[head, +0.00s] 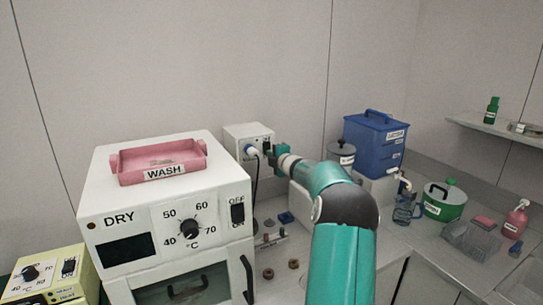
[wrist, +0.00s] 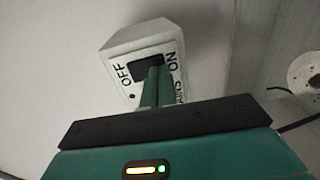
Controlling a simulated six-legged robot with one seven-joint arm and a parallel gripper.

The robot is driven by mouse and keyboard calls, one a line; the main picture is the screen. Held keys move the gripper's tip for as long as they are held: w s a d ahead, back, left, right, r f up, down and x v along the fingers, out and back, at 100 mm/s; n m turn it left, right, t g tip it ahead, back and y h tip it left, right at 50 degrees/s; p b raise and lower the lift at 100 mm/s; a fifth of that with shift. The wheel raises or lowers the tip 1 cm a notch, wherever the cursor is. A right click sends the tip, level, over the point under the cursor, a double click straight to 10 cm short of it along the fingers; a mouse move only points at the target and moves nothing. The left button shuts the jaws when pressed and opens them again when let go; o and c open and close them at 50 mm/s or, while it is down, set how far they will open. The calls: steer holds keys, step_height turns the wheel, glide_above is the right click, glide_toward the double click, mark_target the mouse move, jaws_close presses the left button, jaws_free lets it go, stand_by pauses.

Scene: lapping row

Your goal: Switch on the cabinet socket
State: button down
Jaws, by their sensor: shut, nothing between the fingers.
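The cabinet socket (head: 243,133) is a white box behind the drying cabinet in the head view, with a plug and dark cable on its front. In the wrist view the socket (wrist: 135,38) fills the upper middle, with a black rocker switch between the words OFF and ON. My gripper (wrist: 158,70) is shut and empty. Its green fingers lie over the ON side of the rocker and hide part of it; I cannot tell whether they touch it or which way it is set. In the head view my gripper (head: 269,149) is at the socket's right side.
The drying cabinet (head: 120,225) stands front left with a pink WASH tray (head: 163,163) on top. Small parts lie on the bench below the socket.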

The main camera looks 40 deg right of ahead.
steer(key=shift+w+f, duration=0.1)
steer(key=shift+w, duration=0.15)
stand_by(0.6)
steer(key=shift+s, duration=0.1)
